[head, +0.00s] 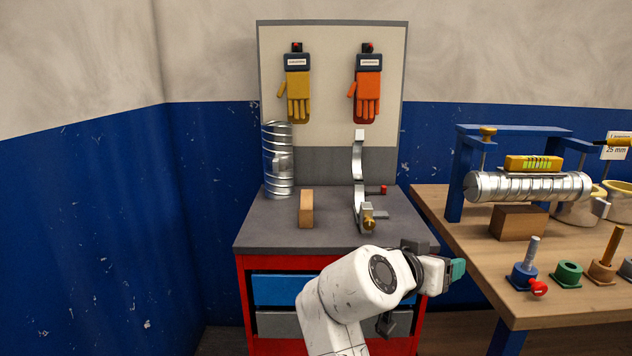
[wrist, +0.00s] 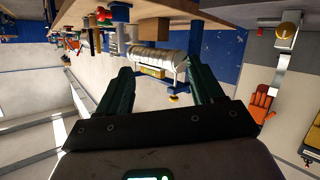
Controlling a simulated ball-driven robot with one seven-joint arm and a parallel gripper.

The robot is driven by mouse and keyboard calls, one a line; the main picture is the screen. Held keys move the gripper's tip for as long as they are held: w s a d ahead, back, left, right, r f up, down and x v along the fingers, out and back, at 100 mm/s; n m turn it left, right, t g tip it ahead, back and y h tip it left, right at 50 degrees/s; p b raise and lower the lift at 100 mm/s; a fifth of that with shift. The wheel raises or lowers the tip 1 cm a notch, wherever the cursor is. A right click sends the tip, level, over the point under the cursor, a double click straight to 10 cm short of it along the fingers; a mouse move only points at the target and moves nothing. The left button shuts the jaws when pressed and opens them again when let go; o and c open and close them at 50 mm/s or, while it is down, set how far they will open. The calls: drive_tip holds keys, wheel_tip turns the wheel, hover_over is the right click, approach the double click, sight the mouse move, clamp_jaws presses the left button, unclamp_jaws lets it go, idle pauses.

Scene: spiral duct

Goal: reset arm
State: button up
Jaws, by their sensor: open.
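My white arm rises at the bottom middle of the head view, bent to the right. My gripper (head: 455,270) is in front of the left edge of the wooden table, its teal fingertip toward the right. In the wrist view, my gripper (wrist: 160,88) shows two dark green fingers spread wide apart with nothing between them. The silver spiral duct (wrist: 150,57) shows beyond the fingers, upside down in that view, and is not touched. In the head view the duct (head: 530,187) lies level in a blue frame, with a yellow level (head: 534,163) on top.
A grey-topped red cabinet (head: 335,235) holds a wooden block (head: 306,209), an upright spiral duct (head: 278,160) and a metal strap clamp (head: 359,195). Yellow (head: 298,90) and orange gloves (head: 368,90) hang behind. The wooden table (head: 450,207) carries coloured posts (head: 525,270) near its front.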

drive_tip(key=s+d+f+n+g+y+p, duration=0.2)
drive_tip(key=s+d+f, duration=0.3)
drive_tip(key=s+f, duration=0.4)
drive_tip(key=s+d+f+n+g+y+p, duration=0.1)
drive_tip(key=s+d+f+g+y+p, duration=0.15)
drive_tip(key=s+d+f, duration=0.6)
drive_tip(key=s+a+f+n+g+y+p, duration=0.1)
drive_tip(key=s+a+f+y, duration=0.1)
drive_tip(key=s, duration=0.5)
drive_tip(key=s+a+f+n+g+y+p, duration=0.1)
drive_tip(key=s+f, duration=0.3)
drive_tip(key=s, duration=0.4)
drive_tip(key=s+a+f+n+g+y, duration=0.1)
drive_tip(key=s+a+f+g+y, duration=0.1)
drive_tip(key=s, duration=0.6)
drive_tip(key=shift+a+f+n+y+p, duration=0.4)
drive_tip(key=shift+a+f+y, duration=0.2)
drive_tip(key=shift+f, duration=0.3)
